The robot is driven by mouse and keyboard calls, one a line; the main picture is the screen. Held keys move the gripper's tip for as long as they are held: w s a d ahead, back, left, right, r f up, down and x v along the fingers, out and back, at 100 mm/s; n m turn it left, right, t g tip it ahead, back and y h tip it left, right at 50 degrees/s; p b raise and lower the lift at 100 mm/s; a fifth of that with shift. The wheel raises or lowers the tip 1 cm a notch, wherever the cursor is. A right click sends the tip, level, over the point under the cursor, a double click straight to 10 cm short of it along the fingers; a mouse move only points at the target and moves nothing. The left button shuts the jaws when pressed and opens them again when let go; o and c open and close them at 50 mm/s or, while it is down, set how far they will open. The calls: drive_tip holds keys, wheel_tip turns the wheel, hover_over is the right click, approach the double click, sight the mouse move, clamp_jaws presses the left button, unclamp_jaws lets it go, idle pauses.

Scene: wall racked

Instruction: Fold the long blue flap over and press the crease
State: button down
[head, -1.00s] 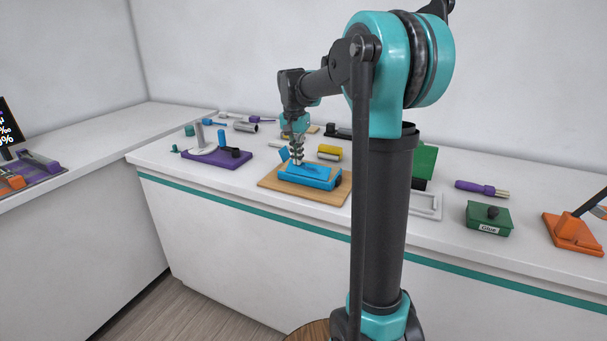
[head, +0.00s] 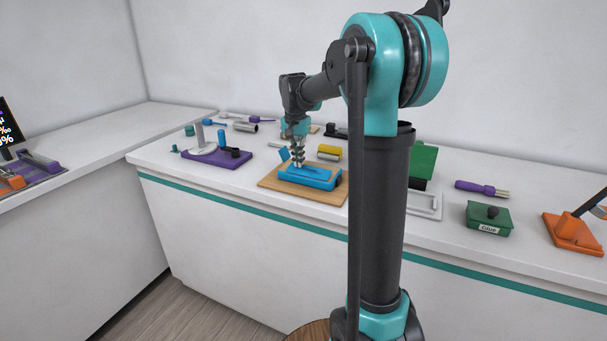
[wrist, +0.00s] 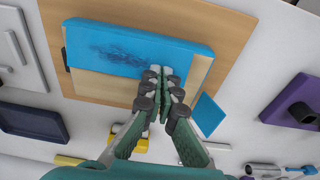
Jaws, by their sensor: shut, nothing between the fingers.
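A long blue flap (head: 310,175) lies flat along the near part of a wooden board (head: 275,183) on the counter. In the wrist view the same long blue flap (wrist: 140,45) shows a dark streaky patch, with a pale cream sheet (wrist: 105,88) beside it. A small blue flap (head: 284,154) stands tilted up at the side, also in the wrist view (wrist: 208,115). My gripper (wrist: 166,72) is shut and empty, its tips at the flap's edge by the cream sheet. I cannot tell whether they touch. In the head view my gripper (head: 298,162) points down there.
A purple base (head: 225,158) stands left of the board, a yellow block (head: 329,153) behind it. A grey frame (head: 425,205), a green glue box (head: 488,218) and an orange device (head: 572,232) are to the right. The counter's front strip is clear.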

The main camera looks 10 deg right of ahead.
drive_tip(key=shift+f, duration=0.25)
drive_tip(key=shift+d+f, duration=0.1)
drive_tip(key=shift+f, duration=0.15)
idle(0.8)
drive_tip(key=shift+w, duration=0.1)
drive_tip(key=shift+s+a+r, duration=0.15)
drive_tip(key=shift+s+r, duration=0.05)
drive_tip(key=shift+r, duration=1.55)
drive_tip(key=shift+s+a+r, duration=0.1)
drive_tip(key=shift+s+r, duration=0.05)
drive_tip(key=shift+r, duration=1.6)
